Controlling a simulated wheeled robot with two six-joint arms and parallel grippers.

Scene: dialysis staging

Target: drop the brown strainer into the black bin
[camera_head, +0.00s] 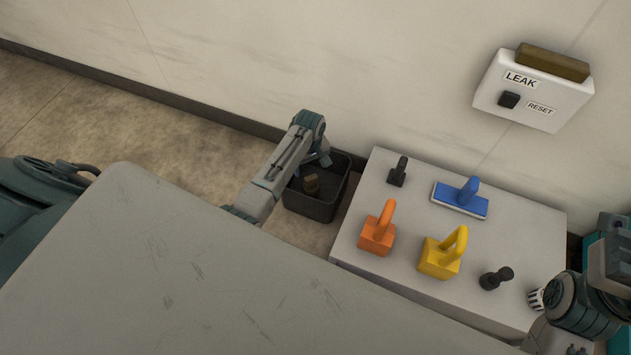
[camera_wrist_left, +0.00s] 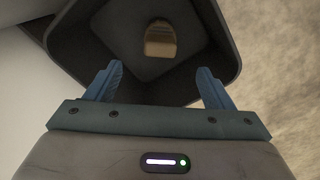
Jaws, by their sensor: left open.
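The black bin (camera_head: 314,207) stands on the floor against the wall, left of the white table. A brown object that looks like the strainer (camera_head: 311,184) lies inside it. In the left wrist view the brown strainer (camera_wrist_left: 160,40) rests on the bin's floor, and the dark bin (camera_wrist_left: 222,35) surrounds it. My left gripper (camera_head: 322,160) is over the bin's far side. In the left wrist view its fingers (camera_wrist_left: 159,85) are wide apart with nothing between them, clear of the strainer. My right arm shows at the right edge, but its jaws cannot be made out.
The white table (camera_head: 400,260) holds an orange block (camera_head: 376,239), a yellow block (camera_head: 438,262), a blue handled pad (camera_head: 460,204) and two black handled items (camera_head: 398,172). A white LEAK/RESET box (camera_head: 525,105) hangs on the wall. Floor left of the bin is clear.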

